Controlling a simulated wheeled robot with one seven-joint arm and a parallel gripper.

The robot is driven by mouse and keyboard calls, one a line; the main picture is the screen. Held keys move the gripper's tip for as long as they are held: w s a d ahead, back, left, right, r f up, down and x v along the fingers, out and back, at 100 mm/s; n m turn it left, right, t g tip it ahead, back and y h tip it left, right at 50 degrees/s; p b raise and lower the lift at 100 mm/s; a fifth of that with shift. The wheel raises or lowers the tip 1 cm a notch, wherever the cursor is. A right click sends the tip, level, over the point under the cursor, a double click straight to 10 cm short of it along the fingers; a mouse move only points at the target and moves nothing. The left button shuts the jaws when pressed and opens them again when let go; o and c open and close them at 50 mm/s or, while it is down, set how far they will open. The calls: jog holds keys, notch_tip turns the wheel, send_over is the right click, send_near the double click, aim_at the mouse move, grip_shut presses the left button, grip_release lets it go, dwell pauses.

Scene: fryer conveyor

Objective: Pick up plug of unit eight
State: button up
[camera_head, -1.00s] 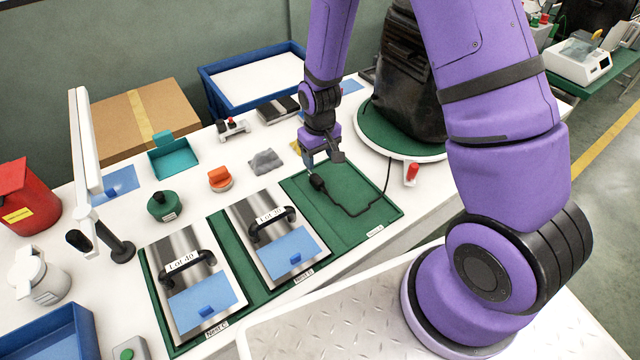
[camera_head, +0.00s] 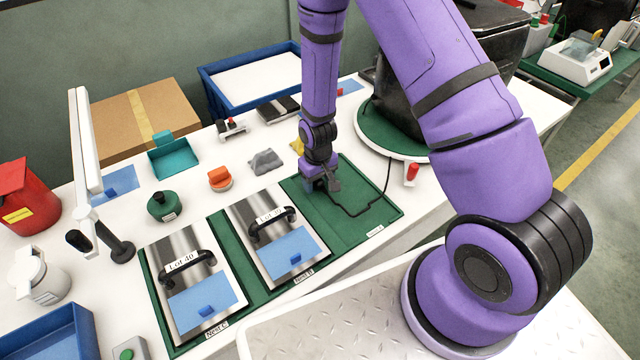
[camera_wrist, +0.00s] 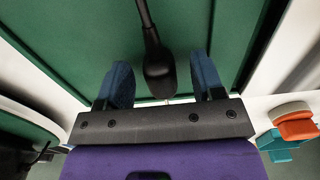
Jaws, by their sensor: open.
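The black plug (camera_wrist: 159,70) lies on the green mat and its cord (camera_wrist: 147,18) runs away from it in the wrist view. My gripper (camera_wrist: 162,85) is open, with a blue finger on each side of the plug and a gap on both sides. The cord (camera_head: 355,213) curves over the mat and up to the dark unit (camera_head: 412,85) on a round white turntable (camera_head: 368,143).
Two metal plates with black handles, Lot 40 (camera_head: 165,255) and another (camera_head: 262,212), lie left of the mat. A grey lump (camera_head: 266,161), an orange knob (camera_head: 220,178) and a red-topped post (camera_head: 411,173) stand nearby. A blue tray (camera_head: 250,80) is at the back.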

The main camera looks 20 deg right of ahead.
jog(key=shift+f, duration=0.1)
jog(key=c, duration=1)
